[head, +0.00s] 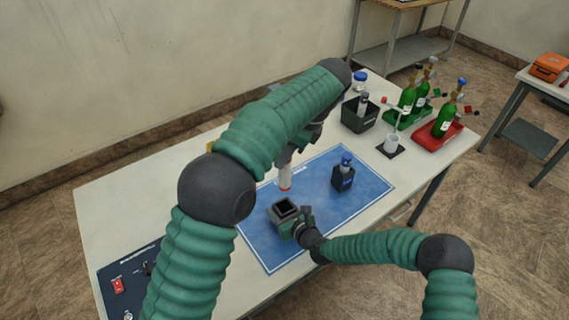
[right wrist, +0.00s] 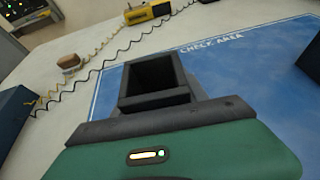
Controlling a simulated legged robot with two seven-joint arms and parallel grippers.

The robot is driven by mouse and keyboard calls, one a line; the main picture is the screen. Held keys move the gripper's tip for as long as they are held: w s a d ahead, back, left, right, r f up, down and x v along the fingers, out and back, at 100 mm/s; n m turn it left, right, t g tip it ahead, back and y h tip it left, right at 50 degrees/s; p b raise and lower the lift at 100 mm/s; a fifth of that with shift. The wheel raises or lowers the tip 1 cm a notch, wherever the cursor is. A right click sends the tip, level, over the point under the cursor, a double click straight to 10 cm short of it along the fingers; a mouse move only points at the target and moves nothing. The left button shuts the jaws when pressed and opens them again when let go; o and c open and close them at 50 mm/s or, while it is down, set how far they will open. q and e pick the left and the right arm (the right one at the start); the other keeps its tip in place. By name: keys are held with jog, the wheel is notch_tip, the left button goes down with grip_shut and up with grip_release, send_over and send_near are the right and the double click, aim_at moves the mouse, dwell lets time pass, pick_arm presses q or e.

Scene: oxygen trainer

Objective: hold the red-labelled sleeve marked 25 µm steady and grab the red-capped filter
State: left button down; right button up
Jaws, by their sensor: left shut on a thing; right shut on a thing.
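A dark square sleeve (head: 285,206) stands on the blue check-area mat (head: 265,247), its open top empty. My right gripper (head: 301,220) is shut on it from the right. The right wrist view shows the same empty sleeve (right wrist: 152,82) just beyond my gripper (right wrist: 155,122). I cannot read its label. My left gripper (head: 289,157) is shut on a white filter (head: 285,176) with red at its lower end. The filter hangs upright above and behind the sleeve, apart from it; its top is hidden by the gripper.
A second dark sleeve (head: 343,179) with a blue-capped filter (head: 346,161) stands to the right on the mat. A control panel (head: 128,283) is front left.

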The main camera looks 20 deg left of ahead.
jog(key=o, duration=1.5)
jog(key=v, duration=1.2)
jog(key=shift+w+d, duration=0.1)
